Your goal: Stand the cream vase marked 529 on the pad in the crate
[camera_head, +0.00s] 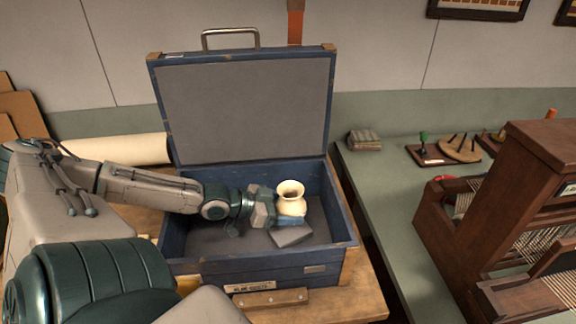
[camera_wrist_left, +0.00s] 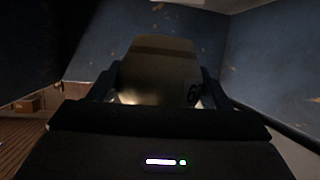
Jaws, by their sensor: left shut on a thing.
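The cream vase (camera_head: 291,189) is upright inside the open blue crate (camera_head: 205,268), with its round mouth up. My left gripper (camera_head: 287,216) is shut on it from the left, low on its body. In the left wrist view the vase (camera_wrist_left: 160,70) stands in shadow between the two fingers, and part of a dark mark shows at its right side. The grey pad (camera_head: 292,237) lies on the crate floor just below and in front of the vase. The gripper hides the vase's base, so I cannot tell whether it touches the pad. My right gripper is not in view.
The crate's raised lid (camera_head: 245,110) stands behind the vase, and its walls close in around my gripper. A wooden loom (camera_head: 500,215) stands on the green counter (camera_head: 385,200) at the right. A cream roll (camera_head: 118,149) lies left of the crate.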

